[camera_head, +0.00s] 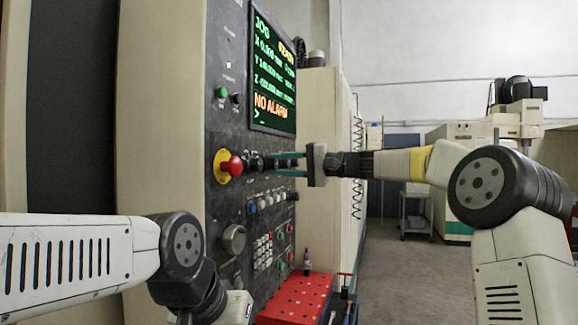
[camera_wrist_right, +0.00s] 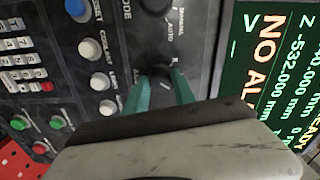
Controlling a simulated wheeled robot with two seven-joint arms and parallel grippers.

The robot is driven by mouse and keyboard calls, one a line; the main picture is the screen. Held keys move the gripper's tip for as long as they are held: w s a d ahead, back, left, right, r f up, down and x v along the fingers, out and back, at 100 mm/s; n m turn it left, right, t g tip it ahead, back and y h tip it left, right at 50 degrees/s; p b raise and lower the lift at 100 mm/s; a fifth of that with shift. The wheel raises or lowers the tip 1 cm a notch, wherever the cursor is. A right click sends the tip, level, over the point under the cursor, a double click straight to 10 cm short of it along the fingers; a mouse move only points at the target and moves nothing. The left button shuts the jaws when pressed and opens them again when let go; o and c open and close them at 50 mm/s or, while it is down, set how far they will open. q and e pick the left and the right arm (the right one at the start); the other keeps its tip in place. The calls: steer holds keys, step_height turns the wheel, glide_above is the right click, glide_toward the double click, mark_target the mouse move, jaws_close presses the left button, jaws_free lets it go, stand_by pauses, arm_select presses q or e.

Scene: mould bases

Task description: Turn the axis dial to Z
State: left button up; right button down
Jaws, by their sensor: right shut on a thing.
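The axis dial is a small black knob on the dark control panel (camera_head: 225,125), right of the red emergency button. In the right wrist view the dial (camera_wrist_right: 158,69) sits between the green fingertips, largely hidden by them; its pointer and setting cannot be read. My right gripper (camera_head: 271,162) reaches in from the right and is shut on the dial; its fingers also show in the wrist view (camera_wrist_right: 160,85). My left arm is low at the left, and its fingers are not visible.
A red emergency button (camera_head: 232,166) on a yellow ring sits close left of my right fingertips. The screen (camera_head: 272,75) above reads JOG and NO ALARM. The mode knob (camera_wrist_right: 156,5) is beside the dial. Below are several buttons and a red perforated tray (camera_head: 296,296).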

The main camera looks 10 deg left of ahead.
steer(key=shift+m, duration=0.9)
steer(key=c, duration=1)
jaws_free()
steer(key=shift+c, duration=0.2)
steer(key=s+d, duration=0.1)
steer(key=d, duration=0.6)
steer(key=shift+s+d, duration=0.2)
steer(key=shift+d, duration=0.15)
